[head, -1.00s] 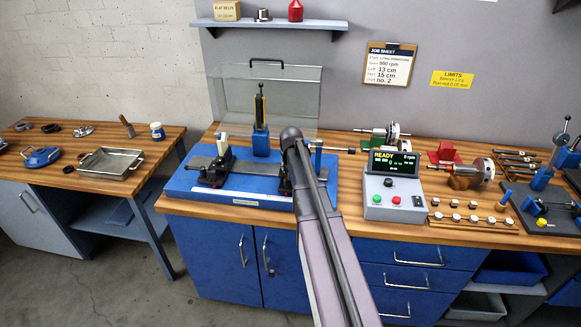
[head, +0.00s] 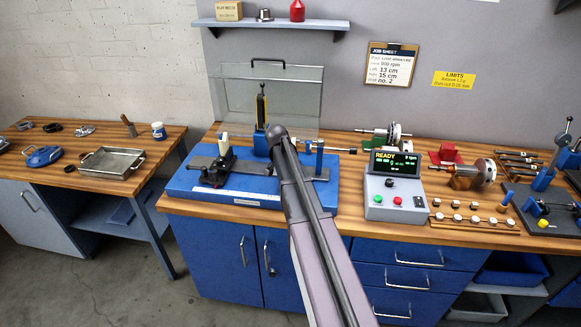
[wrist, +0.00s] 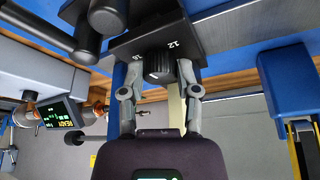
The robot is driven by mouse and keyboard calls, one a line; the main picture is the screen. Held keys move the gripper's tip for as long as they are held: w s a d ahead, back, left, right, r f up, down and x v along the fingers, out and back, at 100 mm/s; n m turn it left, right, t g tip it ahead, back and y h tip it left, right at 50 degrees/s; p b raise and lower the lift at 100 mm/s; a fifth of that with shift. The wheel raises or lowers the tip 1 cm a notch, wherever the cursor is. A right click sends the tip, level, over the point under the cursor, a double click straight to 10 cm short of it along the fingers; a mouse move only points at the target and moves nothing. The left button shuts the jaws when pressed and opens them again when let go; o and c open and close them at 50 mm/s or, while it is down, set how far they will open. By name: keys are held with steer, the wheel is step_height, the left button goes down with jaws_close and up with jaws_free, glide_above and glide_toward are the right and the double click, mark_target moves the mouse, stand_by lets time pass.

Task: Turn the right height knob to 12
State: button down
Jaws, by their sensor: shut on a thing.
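The right height knob (wrist: 157,66) is a dark ridged knob on a black support block (wrist: 128,42) in the wrist view. Its pale marks on the block include a 12; another number beside it is partly covered. My gripper (wrist: 163,74) has one finger on each side of the knob and is shut on it. In the head view my arm covers the gripper and most of the right support. The balancing machine's blue base (head: 235,190) and its left black support (head: 217,172) show there.
A clear guard (head: 295,98) stands behind the machine. The control box (head: 393,200), its screen reading READY, stands to the right. Rotors and small weights lie further right. A metal tray (head: 113,162) is on the left bench.

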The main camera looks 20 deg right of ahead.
steer(key=shift+d, duration=0.1)
stand_by(0.3)
steer(key=shift+c, duration=1.7)
jaws_free()
